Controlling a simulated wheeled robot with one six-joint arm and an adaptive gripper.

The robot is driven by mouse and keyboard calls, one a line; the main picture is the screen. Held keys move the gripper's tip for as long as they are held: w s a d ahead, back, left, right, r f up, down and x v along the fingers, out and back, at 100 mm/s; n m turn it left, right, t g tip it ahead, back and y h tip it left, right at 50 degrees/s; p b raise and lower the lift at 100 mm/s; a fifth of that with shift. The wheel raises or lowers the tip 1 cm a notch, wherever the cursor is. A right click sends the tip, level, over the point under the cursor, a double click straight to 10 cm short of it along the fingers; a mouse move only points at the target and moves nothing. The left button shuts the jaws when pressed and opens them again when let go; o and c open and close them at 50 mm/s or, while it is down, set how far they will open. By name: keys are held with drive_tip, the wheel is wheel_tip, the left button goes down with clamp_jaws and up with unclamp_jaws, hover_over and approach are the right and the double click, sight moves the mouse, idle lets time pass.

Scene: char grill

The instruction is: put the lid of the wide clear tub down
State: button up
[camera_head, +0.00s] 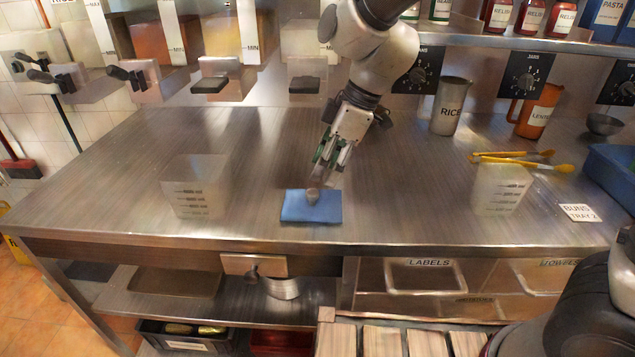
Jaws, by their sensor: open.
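A clear tub (196,188) with dark scale marks stands upright on the steel counter at the left; it looks the wider of two clear tubs. A flat blue square (296,208) with a small grey-brown knob (313,195) lies on the counter near the front middle, apart from both tubs. It looks like a lid, but I cannot be sure which tub it fits. My gripper (332,168) is open and points down, just above and a little right of the knob. I see nothing held between the fingers.
The steel counter (250,150) is bare between the left tub and my gripper.

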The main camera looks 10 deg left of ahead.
drive_tip(key=v, duration=0.5)
drive_tip(key=shift+r, duration=0.2)
drive_tip(key=w+d+r+m+t, duration=0.1)
drive_tip(key=d+r+m, duration=0.25)
drive_tip(key=d, duration=0.75)
drive_tip(key=s+d+m+t+h, duration=0.1)
drive_tip(key=s+d+m, duration=0.3)
drive_tip(key=d, duration=0.5)
drive_tip(key=s+d+r+m+t+h, duration=0.1)
drive_tip(key=s+d+m+h, duration=0.1)
drive_tip(key=s+d+m, duration=0.3)
drive_tip(key=s+d+m+t+h, duration=0.1)
drive_tip(key=s+d+m, duration=0.4)
drive_tip(key=d, duration=0.8)
drive_tip(key=shift+d+r+m, duration=0.2)
drive_tip(key=shift+r+m, duration=0.2)
drive_tip(key=shift+m, duration=0.15)
